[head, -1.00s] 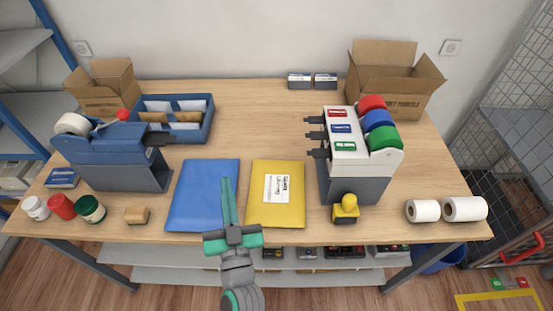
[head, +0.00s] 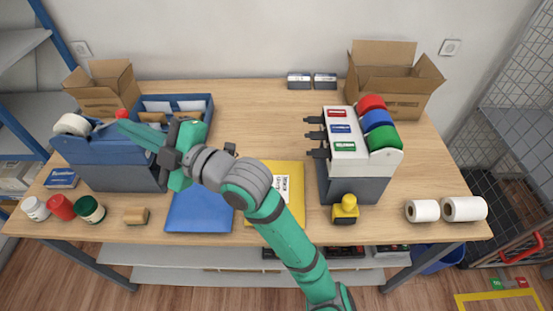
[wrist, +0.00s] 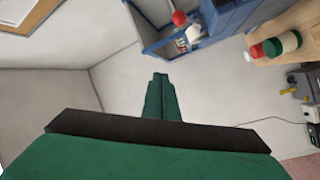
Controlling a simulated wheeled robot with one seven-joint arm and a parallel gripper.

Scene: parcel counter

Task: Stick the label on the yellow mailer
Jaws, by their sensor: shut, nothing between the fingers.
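The yellow mailer (head: 291,212) lies flat on the table, partly hidden by my arm. A white printed label (head: 283,187) lies on it, its left part hidden. My gripper (head: 128,128) is shut and empty, above the blue dispenser (head: 108,178) on the left, pointing to its upper left. The dispenser carries a white roll (head: 72,124) and a red knob (head: 122,114). In the wrist view my shut fingers (wrist: 160,80) point at the wall, with the red knob (wrist: 179,18) beyond them.
A blue mailer (head: 200,212) lies left of the yellow one, partly under my arm. A tray of envelopes (head: 208,110) stands behind. Several jars (head: 62,207) and a sponge (head: 136,216) line the front left. A label-roll stand (head: 350,188) and a yellow-handled stamp (head: 345,208) stand right.

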